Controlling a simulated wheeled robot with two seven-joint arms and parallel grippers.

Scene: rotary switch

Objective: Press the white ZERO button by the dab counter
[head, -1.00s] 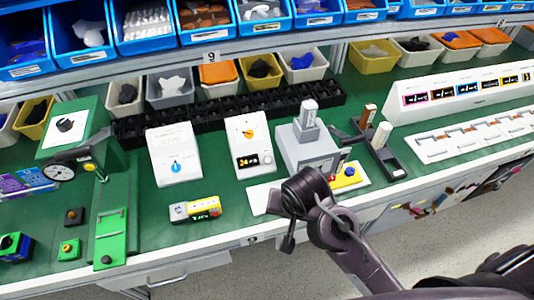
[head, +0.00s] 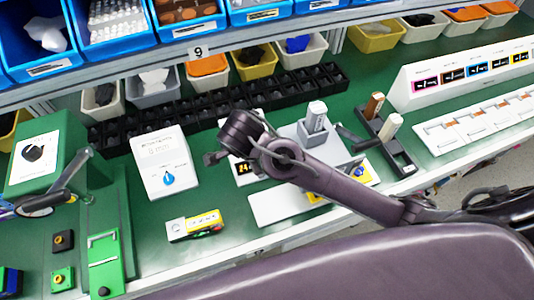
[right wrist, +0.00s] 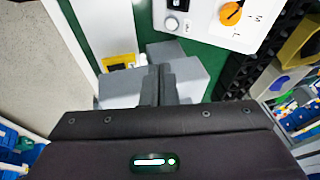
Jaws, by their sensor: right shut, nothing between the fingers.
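A white box with an orange dial and a small orange-digit display (head: 243,168) stands mid-bench in the head view, mostly behind my right arm. The right wrist view shows this box (right wrist: 212,14) at the top, with a round white button (right wrist: 171,24) beside the display; its lettering is too small to read. My right gripper (right wrist: 159,72) is shut and empty, its fingertips seen against a grey block and apart from the button. In the head view my arm hides the button, and I cannot make out the fingertips.
A white box with a blue dial (head: 165,170) stands left of the display box. A grey block with an upright post (head: 316,120) is to its right. A small yellow device (head: 195,225) lies in front. A black compartment rack (head: 200,108) runs behind.

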